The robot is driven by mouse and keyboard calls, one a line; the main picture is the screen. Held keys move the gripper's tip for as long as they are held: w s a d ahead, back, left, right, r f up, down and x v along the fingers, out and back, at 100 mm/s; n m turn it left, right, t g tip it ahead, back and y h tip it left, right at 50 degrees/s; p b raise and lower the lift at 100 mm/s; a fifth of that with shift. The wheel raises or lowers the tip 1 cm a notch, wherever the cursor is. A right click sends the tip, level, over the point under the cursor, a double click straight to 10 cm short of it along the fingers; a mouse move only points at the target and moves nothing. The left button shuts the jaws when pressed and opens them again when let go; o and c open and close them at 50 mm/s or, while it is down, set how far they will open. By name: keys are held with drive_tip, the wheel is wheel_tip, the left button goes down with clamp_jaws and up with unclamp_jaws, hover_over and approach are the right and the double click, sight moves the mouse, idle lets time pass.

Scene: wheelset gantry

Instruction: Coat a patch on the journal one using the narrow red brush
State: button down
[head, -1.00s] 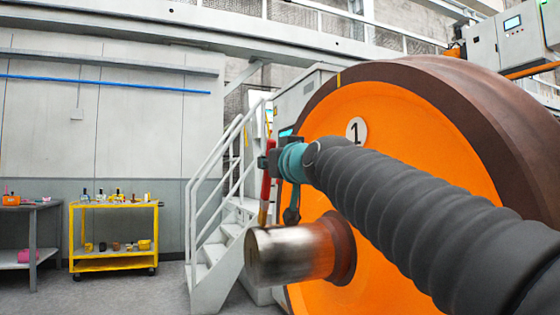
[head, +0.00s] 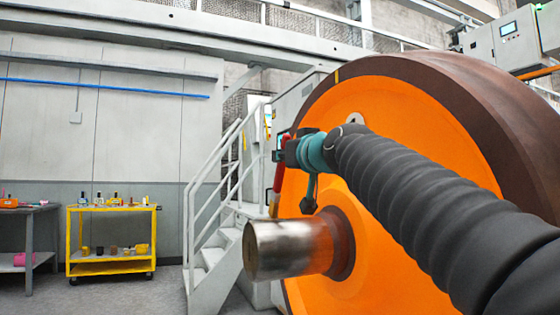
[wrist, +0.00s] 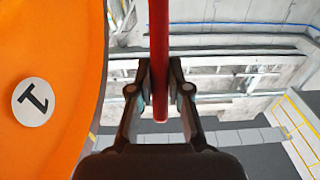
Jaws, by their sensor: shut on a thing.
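Journal one is the bare steel stub (head: 285,250) sticking out of the orange wheel face (head: 385,270). It is shiny at its free end and brownish by the wheel. My gripper (head: 281,155) is shut on the narrow red brush (head: 278,178), above the journal. The brush hangs nearly upright, and its lower end meets the journal's top edge in the picture; I cannot tell whether they touch. In the wrist view the red handle (wrist: 159,50) runs between the two fingers (wrist: 160,95); the bristles are out of that view.
The round number 1 plate (wrist: 33,102) is on the wheel, left in the wrist view. White stairs with railings (head: 215,245) stand behind the journal. A yellow cart (head: 110,268) with small bottles and a grey table (head: 30,212) stand far left. Open floor lies before them.

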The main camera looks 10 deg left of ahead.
drive_tip(key=w+d, duration=0.1)
drive_tip(key=w+d+b, duration=0.1)
drive_tip(key=d, duration=0.1)
drive_tip(key=shift+w+r, duration=0.1)
drive_tip(key=shift+r, duration=0.15)
idle(0.4)
drive_tip(key=shift+r+p, duration=2.15)
drive_tip(key=shift+r, duration=0.7)
drive_tip(key=shift+r, duration=1.55)
